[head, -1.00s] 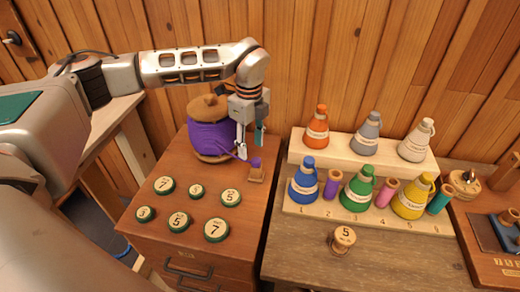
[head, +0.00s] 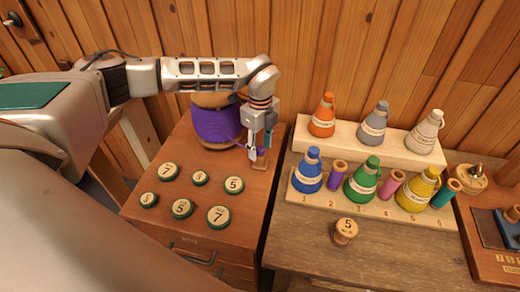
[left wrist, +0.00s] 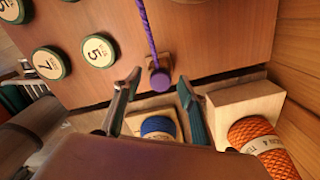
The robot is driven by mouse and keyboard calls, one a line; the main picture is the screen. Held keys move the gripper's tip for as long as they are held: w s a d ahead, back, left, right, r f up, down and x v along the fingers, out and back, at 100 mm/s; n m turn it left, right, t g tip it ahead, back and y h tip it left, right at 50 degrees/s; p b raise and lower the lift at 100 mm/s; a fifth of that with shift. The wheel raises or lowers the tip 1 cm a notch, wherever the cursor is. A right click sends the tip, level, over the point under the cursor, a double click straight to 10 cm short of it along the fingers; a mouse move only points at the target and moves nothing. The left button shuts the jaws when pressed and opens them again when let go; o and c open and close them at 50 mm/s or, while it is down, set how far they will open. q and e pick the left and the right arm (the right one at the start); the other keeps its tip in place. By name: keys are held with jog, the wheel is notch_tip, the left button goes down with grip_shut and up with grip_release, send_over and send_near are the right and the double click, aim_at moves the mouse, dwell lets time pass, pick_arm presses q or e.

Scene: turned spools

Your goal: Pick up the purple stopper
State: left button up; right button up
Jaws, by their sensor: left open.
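The purple stopper (left wrist: 160,79) shows in the left wrist view as a small round purple end over a small wooden block (left wrist: 153,63). A purple strand runs up from it in that picture. In the head view my left gripper hides the stopper, and only part of its wooden block (head: 259,165) shows on the brown cabinet top. My left gripper (head: 259,154) is open and points down over the block. In the left wrist view the stopper appears between the two open fingertips (left wrist: 159,76); I cannot tell whether they touch it. My right gripper is not in view.
A large purple-wound spool (head: 215,125) stands just left of my left gripper. Several green-rimmed numbered discs (head: 182,208) lie on the cabinet top (head: 150,222). To the right, a stepped wooden rack (head: 300,143) holds several coloured cones and small spools.

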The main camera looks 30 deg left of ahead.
pick_arm(q)
jog(key=c, duration=0.8)
jog(key=shift+r, duration=0.1)
